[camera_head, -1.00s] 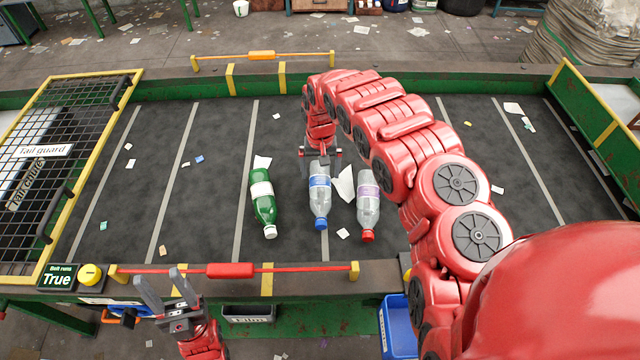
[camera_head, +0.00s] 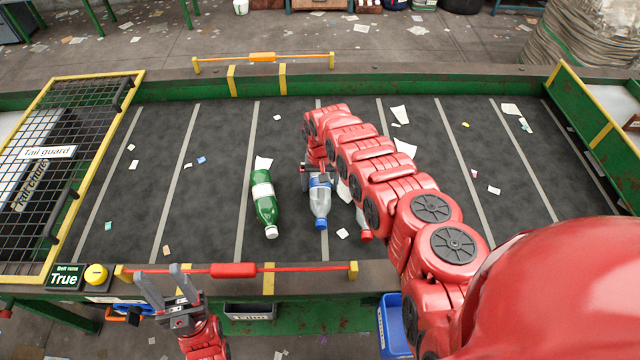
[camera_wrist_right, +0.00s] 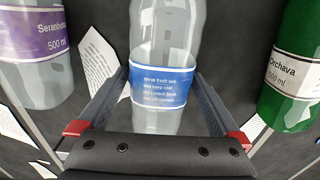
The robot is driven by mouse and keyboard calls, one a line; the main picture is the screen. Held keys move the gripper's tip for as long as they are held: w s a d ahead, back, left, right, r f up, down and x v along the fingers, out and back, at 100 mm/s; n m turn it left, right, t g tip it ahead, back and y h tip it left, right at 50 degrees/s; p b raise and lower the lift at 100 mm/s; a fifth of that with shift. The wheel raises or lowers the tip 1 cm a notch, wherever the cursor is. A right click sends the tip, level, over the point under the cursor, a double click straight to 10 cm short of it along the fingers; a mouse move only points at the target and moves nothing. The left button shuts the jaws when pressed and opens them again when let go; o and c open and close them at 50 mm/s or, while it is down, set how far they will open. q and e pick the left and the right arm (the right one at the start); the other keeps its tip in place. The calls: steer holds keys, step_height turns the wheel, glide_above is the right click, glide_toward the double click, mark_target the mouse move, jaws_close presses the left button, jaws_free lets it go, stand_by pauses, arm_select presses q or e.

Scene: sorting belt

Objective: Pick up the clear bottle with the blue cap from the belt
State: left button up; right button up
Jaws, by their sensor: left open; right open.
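The clear bottle with the blue cap (camera_head: 320,207) lies on the dark belt, cap toward the near edge. Its blue label and clear body (camera_wrist_right: 161,85) fill the middle of the right wrist view. My right gripper (camera_head: 319,172) is open at the label end of this bottle, one finger along each side. In the right wrist view my right gripper (camera_wrist_right: 160,92) shows slim gaps beside the label, though contact is hard to judge. The bottle's far end is hidden by the gripper in the head view. My left gripper (camera_head: 162,283) is open and empty over the belt's near edge.
A green bottle (camera_head: 265,205) lies just left of the clear one. A purple-labelled clear bottle (camera_wrist_right: 35,55) with a red cap (camera_head: 366,237) lies to the right, mostly behind my right arm. Paper scraps dot the belt. A wire tail guard (camera_head: 60,150) covers the left end.

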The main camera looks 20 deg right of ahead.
steer(key=c, duration=1.2)
steer(key=shift+r, duration=0.15)
